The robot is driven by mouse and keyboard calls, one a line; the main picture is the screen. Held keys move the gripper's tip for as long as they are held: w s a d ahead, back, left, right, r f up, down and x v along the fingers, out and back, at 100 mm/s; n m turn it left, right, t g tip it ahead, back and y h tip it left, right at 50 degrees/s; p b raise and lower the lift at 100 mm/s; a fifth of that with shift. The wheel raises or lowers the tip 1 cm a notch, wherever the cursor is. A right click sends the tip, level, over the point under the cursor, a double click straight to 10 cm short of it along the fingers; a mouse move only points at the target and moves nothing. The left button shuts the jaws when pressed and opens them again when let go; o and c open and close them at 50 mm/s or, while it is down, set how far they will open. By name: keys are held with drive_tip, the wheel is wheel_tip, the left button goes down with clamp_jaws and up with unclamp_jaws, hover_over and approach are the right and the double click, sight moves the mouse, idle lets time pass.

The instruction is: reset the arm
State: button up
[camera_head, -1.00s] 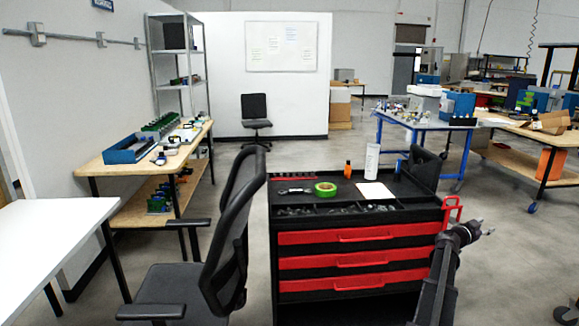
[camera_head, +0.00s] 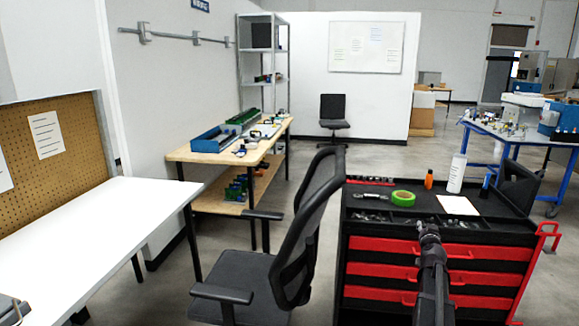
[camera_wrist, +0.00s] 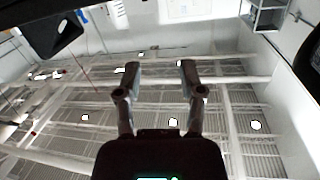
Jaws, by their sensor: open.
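My gripper is open and empty in the wrist view (camera_wrist: 158,75), with its two fingers apart and the ceiling beyond them. In the head view my arm (camera_head: 433,275) rises at the lower right, in front of the red drawers of the tool cart. The end of the arm (camera_head: 429,235) shows small there, near the cart's top front edge, and its fingers cannot be made out clearly.
The black and red tool cart (camera_head: 440,245) bears green tape (camera_head: 403,198), an orange bottle (camera_head: 428,180) and a white bottle (camera_head: 456,173). A black office chair (camera_head: 310,228) stands left of it. A white table (camera_head: 95,235) is at left.

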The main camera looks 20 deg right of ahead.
drive_tip(key=w+a+f+n+g+y, duration=0.1)
drive_tip(key=w+a+f+n+y, duration=0.2)
drive_tip(key=a, duration=0.8)
drive_tip(key=a+f+n+g+y, duration=0.1)
drive_tip(key=a+f+n+y, duration=0.2)
drive_tip(key=a, duration=0.8)
drive_tip(key=w+a+f+n+g+y, duration=0.15)
drive_tip(key=a+f+y, duration=0.3)
drive_tip(key=a, duration=0.65)
drive_tip(key=s+a+f+n+g, duration=0.1)
drive_tip(key=s+a+f+g, duration=0.3)
drive_tip(key=s+a, duration=0.6)
drive_tip(key=s+a+f+g, duration=0.3)
drive_tip(key=s+a+g, duration=0.4)
drive_tip(key=a, duration=0.6)
wheel_tip(320, 180, up, 20)
drive_tip(key=s+p, duration=0.1)
drive_tip(key=p, duration=1.8)
drive_tip(key=shift+s+f+t, duration=0.15)
drive_tip(key=shift+s+t, duration=0.2)
drive_tip(key=shift+s, duration=0.05)
drive_tip(key=shift+d, duration=0.1)
